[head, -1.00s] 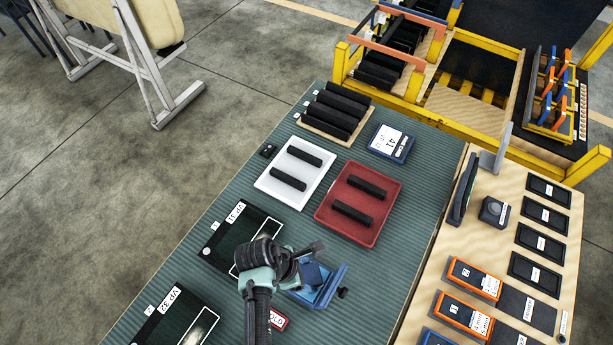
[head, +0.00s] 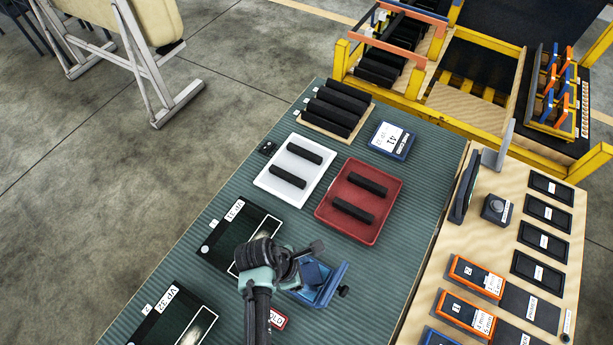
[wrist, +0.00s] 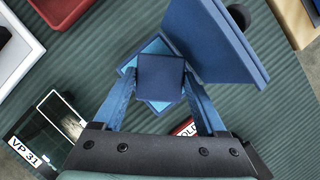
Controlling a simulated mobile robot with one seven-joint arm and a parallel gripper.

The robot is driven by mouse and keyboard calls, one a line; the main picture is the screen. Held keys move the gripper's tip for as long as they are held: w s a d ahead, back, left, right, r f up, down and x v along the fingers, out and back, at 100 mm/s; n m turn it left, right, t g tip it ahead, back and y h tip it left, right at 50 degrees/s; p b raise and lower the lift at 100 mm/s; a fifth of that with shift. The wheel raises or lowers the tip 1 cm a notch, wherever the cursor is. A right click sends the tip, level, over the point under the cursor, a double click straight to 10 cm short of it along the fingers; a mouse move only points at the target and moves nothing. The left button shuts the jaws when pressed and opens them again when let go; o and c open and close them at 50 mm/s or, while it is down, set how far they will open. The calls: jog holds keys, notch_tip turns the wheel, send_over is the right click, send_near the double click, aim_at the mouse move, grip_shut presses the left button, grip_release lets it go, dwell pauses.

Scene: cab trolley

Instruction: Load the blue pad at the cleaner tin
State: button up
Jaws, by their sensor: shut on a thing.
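My gripper (wrist: 160,85) is shut on the blue pad (wrist: 160,78), a dark blue square block between its two fingertips. In the head view the blue pad (head: 312,272) shows partly behind the wrist, above the teal table. A lighter blue square (wrist: 129,70) lies under the pad and sticks out around it, turned at an angle. I cannot tell whether pad and square touch. A larger blue stand (wrist: 215,45) with a sloping plate and dark knob is close to the right of the pad. I cannot identify the cleaner tin for certain.
A red tray (head: 336,228) and a white tray (head: 266,181) each hold two black bars. A red-edged sign (head: 278,319) lies by my arm. Dark panels (head: 220,249) are at the left. A wooden board (head: 425,300) with labelled boxes is at the right, a yellow-framed trolley (head: 455,130) behind.

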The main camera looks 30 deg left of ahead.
aim_at(306, 275)
jog(key=shift+f, duration=0.55)
dwell(1.6)
jog(key=shift+r, duration=0.15)
notch_tip(306, 275, up, 7)
jog(key=p, duration=0.7)
jog(key=shift+p, duration=0.3)
dwell(0.5)
